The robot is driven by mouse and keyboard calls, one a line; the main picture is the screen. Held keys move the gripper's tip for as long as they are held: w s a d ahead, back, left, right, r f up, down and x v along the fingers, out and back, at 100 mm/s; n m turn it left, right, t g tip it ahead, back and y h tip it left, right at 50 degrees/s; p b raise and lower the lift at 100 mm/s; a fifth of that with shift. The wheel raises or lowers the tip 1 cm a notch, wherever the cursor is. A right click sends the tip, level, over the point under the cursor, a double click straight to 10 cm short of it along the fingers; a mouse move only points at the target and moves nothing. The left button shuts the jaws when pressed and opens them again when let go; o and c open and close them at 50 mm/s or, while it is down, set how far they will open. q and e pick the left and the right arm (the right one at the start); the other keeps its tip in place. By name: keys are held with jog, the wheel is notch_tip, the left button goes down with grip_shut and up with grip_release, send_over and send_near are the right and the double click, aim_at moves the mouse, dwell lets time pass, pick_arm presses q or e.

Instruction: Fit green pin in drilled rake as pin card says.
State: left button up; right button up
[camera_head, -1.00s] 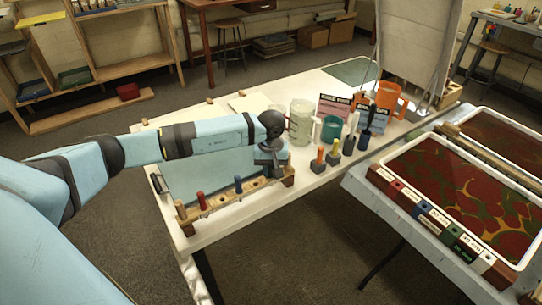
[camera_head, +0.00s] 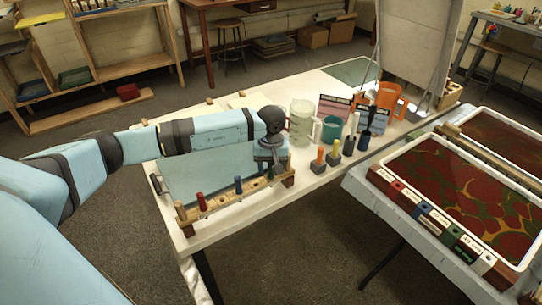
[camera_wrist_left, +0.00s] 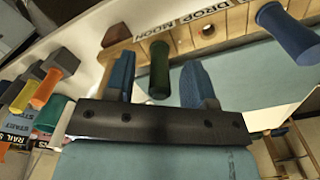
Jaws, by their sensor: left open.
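The drilled wooden rake (camera_head: 220,201) lies along the near left edge of the white table. A red pin (camera_head: 202,201) and a blue pin (camera_head: 238,185) stand in it. In the left wrist view, a dark green pin (camera_wrist_left: 159,72) stands at the rake (camera_wrist_left: 208,36), near the lettering "DROP MOON". My left gripper (camera_wrist_left: 160,78) is open, with a blue-padded finger on either side of the green pin, not visibly gripping it. In the head view, my left gripper (camera_head: 268,164) is over the rake's right part. A pink card (camera_head: 333,109) stands farther back; its text is too small to read.
A glass jar (camera_head: 301,122), a teal mug (camera_head: 331,129) and an orange jug (camera_head: 389,97) stand beyond the gripper. Several small coloured pins in grey blocks stand right of it. Marbling trays (camera_head: 405,163) are at the right. A pale teal sheet (camera_head: 205,175) lies behind the rake.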

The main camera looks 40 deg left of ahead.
pick_arm(q)
notch_tip(320, 180, up, 12)
dwell(0.3)
